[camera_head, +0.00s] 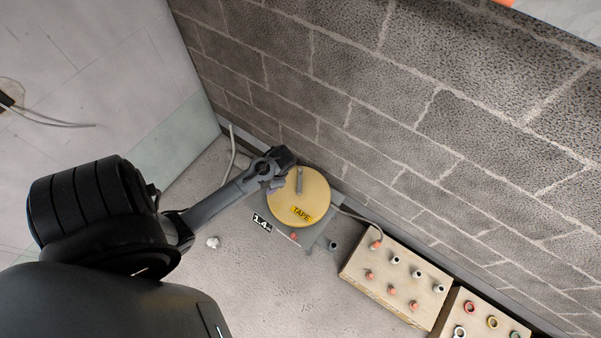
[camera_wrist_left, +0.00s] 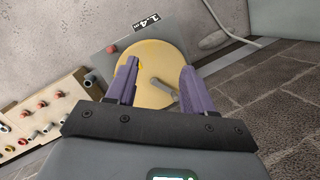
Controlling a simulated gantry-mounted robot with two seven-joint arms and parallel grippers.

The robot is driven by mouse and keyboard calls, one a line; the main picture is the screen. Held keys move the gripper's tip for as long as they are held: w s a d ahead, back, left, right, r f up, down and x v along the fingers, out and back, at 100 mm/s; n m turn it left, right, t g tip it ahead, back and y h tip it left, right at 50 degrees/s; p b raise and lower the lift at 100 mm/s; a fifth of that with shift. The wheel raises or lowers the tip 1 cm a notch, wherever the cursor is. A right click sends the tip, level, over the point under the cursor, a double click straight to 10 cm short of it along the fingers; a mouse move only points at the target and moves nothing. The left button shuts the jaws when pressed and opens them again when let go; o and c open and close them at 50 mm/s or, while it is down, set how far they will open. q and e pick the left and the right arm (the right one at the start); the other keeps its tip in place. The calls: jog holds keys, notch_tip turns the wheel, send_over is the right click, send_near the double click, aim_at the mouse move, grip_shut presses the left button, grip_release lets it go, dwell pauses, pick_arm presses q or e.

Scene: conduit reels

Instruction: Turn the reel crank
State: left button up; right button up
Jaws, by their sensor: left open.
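A yellow disc-shaped reel (camera_head: 289,211) with a "TAPE" label lies on a grey base plate beside the block wall. Its grey crank handle (camera_head: 299,180) stands near the disc's upper middle; the handle also shows in the left wrist view (camera_wrist_left: 164,88). My left gripper (camera_head: 278,165) is at the reel's upper left edge in the head view. In the left wrist view its two purple fingers are spread apart, with the yellow disc (camera_wrist_left: 152,60) and the handle between and beyond them. The fingers look empty. I cannot tell how far they are above the disc. My right gripper is not in view.
A wooden board (camera_head: 385,286) with red and grey pegs stands right of the reel. A second board (camera_head: 445,318) with coloured rings is beyond it. A "1.4 m" label (camera_head: 262,223) lies beside the reel. The block wall (camera_head: 400,110) closes off the back.

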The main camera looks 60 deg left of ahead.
pick_arm(q)
jog(key=w+a+f+n+b, duration=0.1)
jog(key=w+a+f+b, duration=0.1)
jog(key=a+f+b, duration=0.3)
jog(key=w+a+f+n+b, duration=0.1)
jog(key=w+f+b, duration=0.1)
jog(key=f+b, duration=0.35)
jog(key=n+t+h+b, duration=0.2)
jog(key=t+b, duration=0.1)
jog(key=b, duration=1.6)
send_over(301, 168)
jog(key=s, duration=0.1)
jog(key=f, duration=1.1)
jog(key=shift+s, duration=0.2)
jog(key=shift+w+b, duration=0.35)
jog(key=shift+w, duration=0.15)
notch_tip(301, 168, down, 10)
jog(key=b, duration=0.5)
jog(key=shift+f, duration=0.15)
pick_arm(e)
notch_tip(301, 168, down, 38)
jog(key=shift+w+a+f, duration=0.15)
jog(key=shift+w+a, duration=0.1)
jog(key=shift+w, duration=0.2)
pick_arm(q)
grip_shut()
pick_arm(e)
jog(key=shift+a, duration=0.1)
